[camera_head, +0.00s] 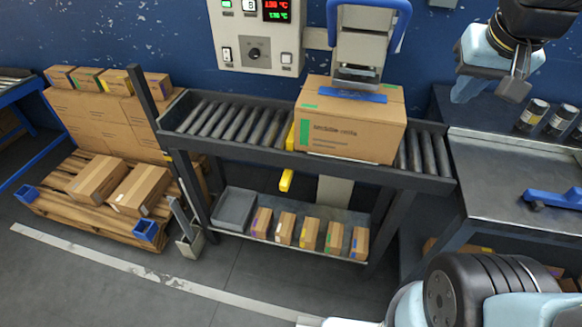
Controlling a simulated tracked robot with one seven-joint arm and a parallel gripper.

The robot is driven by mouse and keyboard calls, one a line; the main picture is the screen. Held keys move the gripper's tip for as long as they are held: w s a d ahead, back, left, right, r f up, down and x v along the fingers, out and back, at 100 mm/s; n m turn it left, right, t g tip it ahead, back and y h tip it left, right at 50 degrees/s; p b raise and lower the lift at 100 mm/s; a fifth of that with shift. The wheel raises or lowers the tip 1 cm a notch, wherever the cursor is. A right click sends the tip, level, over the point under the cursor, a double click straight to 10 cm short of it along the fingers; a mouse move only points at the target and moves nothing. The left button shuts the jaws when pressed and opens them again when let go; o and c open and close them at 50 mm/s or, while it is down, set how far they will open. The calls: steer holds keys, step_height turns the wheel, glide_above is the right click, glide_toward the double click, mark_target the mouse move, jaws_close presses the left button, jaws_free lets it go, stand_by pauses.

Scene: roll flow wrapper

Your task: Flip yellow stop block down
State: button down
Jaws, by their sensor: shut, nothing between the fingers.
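A yellow upright piece (291,135) stands on the roller conveyor, right against the left side of a large carton. It appears to be the stop block, in its raised position. A second yellow piece, like a handle (286,180), hangs below the conveyor's front rail under it. Whether the two are joined is hidden by the rail. My gripper (514,90) is at the upper right, shut and empty, above the right-hand bench and well apart from the yellow pieces.
The large carton (350,125) sits on the conveyor (225,120) beneath a blue-edged press head (355,75). Several small boxes and a grey tray (234,209) lie on the lower shelf. Dark cans (531,115) and a blue tool (555,198) are on the right bench. Floor in front is clear.

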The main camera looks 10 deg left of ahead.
steer(key=w+a+f+g, duration=0.1)
steer(key=w+a+f, duration=0.3)
steer(key=w+a, duration=0.35)
steer(key=g, duration=0.4)
glide_above(286, 183)
step_height(286, 183, down, 24)
steer(key=shift+r+m, duration=0.15)
steer(key=shift+m, duration=0.25)
step_height(286, 183, down, 14)
